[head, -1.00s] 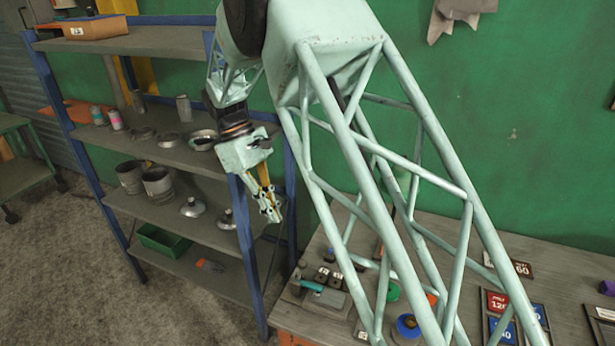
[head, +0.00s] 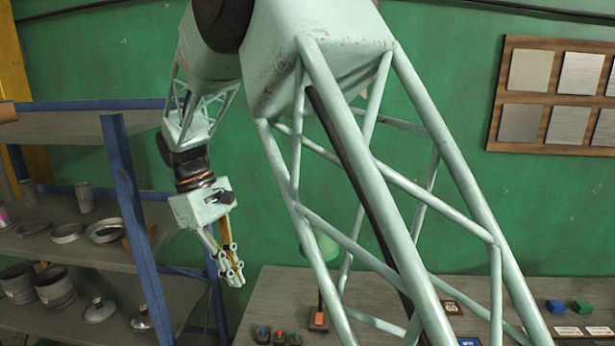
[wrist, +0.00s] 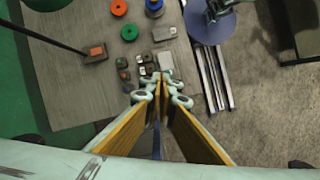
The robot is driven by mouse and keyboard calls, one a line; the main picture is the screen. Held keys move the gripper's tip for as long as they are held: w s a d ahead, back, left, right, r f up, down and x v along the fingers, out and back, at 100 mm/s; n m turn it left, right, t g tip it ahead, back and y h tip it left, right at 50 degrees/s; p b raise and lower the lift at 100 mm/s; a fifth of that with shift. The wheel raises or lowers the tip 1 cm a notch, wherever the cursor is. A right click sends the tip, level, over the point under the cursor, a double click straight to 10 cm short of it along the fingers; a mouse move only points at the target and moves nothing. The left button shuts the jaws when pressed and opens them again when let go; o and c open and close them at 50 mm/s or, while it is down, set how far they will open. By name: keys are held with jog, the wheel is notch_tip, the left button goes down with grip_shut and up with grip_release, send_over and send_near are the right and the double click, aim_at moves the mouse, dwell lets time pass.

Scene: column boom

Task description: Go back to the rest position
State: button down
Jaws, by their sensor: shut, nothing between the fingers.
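My gripper (head: 233,275) hangs below my pale green arm in the head view, pointing down and slightly right. It is in the air in front of the right end of the shelf rack. In the wrist view my gripper (wrist: 161,88) has its fingertips together with nothing between them. Below it in that view lie several small blocks and a grey workbench (wrist: 75,75). The gripper touches nothing that I can see.
The blue-post shelf rack (head: 140,230) with metal rings and cans stands left of my gripper. The workbench (head: 270,295) lies to the right and lower, with small coloured blocks. A wooden sample board (head: 493,130) hangs on the green wall.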

jog(key=s+d+r+m+t+y+b, duration=0.1)
jog(key=s+d+r+m+b, duration=0.2)
jog(key=d, duration=0.6)
jog(key=s+d+r+m+b, duration=0.15)
jog(key=s+d+r, duration=0.3)
jog(key=d, duration=0.45)
jog(key=s+d+r+m+t+y+b, duration=0.1)
jog(key=s+d+r+m, duration=0.2)
jog(key=d, duration=0.6)
jog(key=s+d+f+m+t+b, duration=0.1)
jog(key=s+d, duration=0.3)
jog(key=s, duration=0.4)
jog(key=s+d+f+m+t+y+b, duration=0.1)
jog(key=s+d, duration=0.3)
jog(key=s, duration=0.5)
jog(key=s+d+f+m+t+b, duration=0.1)
jog(key=s+d+m, duration=0.2)
jog(key=s, duration=0.6)
jog(key=shift+s+d+t, duration=0.25)
jog(key=shift+d+t, duration=0.05)
jog(key=shift+d, duration=0.25)
